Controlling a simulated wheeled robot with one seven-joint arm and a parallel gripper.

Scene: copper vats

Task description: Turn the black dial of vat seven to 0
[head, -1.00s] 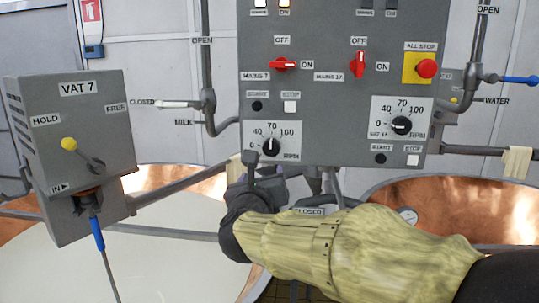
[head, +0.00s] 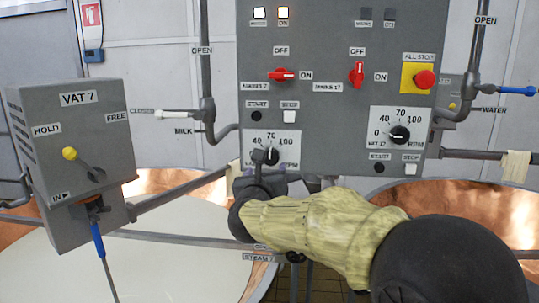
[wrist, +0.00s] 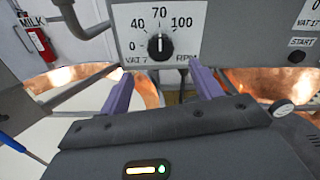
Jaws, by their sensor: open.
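The black dial of vat seven (wrist: 161,44) sits on a white scale plate marked 0, 40, 70, 100, RPM and VAT 7. In the wrist view its white pointer line stands about upright, near 70. In the head view the dial (head: 271,156) is partly covered by my gripper (head: 260,172). My gripper is open and empty. In the wrist view its two purple fingers (wrist: 160,82) are spread below the dial, one toward each side, and do not appear to touch it.
Right of it is the VAT 17 dial (head: 400,134). Above are red switches (head: 282,75) and a red all-stop button (head: 424,79). The VAT 7 box (head: 70,150) with a yellow-knobbed lever stands left. Copper vats (head: 470,215) and pipes lie below and behind.

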